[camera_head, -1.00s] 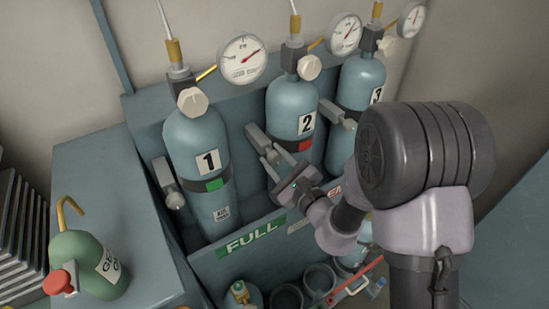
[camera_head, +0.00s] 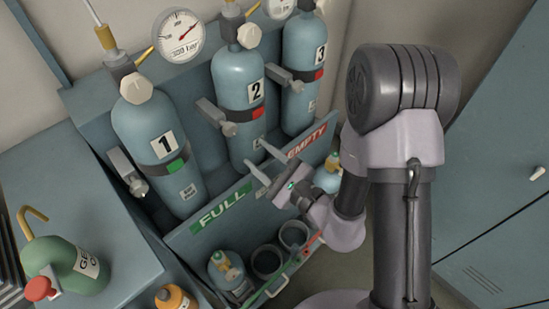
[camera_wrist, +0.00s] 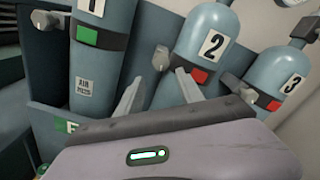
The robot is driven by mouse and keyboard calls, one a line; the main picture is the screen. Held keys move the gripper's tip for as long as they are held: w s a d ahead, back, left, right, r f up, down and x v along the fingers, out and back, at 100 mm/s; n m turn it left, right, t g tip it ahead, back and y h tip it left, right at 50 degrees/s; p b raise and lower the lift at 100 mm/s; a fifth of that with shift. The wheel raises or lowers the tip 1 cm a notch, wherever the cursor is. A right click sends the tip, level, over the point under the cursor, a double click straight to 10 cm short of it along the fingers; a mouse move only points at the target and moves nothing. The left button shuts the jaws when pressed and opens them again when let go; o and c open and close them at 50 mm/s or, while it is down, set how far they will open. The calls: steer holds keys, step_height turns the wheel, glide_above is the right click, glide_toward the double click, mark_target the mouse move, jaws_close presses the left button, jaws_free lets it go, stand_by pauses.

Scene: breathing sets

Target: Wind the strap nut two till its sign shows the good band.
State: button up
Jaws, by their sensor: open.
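Cylinder 2 (camera_head: 238,80) stands in the middle of the rack, with a dark strap and a red sign (camera_head: 257,117) on it. Strap nut two (camera_head: 229,129) is a pale round knob on a grey bracket at the left of that cylinder; it also shows in the wrist view (camera_wrist: 161,58). My gripper (camera_head: 257,154) is open and empty, below and right of the nut in the head view, apart from it. In the wrist view the nut appears just beyond and above the gap between my fingertips (camera_wrist: 156,78).
Cylinder 1 (camera_head: 148,120) has a green sign (camera_head: 177,166); cylinder 3 (camera_head: 302,45) has a red one. The rack's front panel, with FULL (camera_head: 222,207) and EMPTY labels, stands beneath my gripper. A green bottle (camera_head: 68,262) is at left. Open floor shows at right.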

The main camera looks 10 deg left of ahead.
steer(key=p+v, duration=0.4)
steer(key=v, duration=0.1)
steer(key=shift+d+r+p, duration=0.1)
steer(key=shift+d+p, duration=0.1)
steer(key=shift+p, duration=0.1)
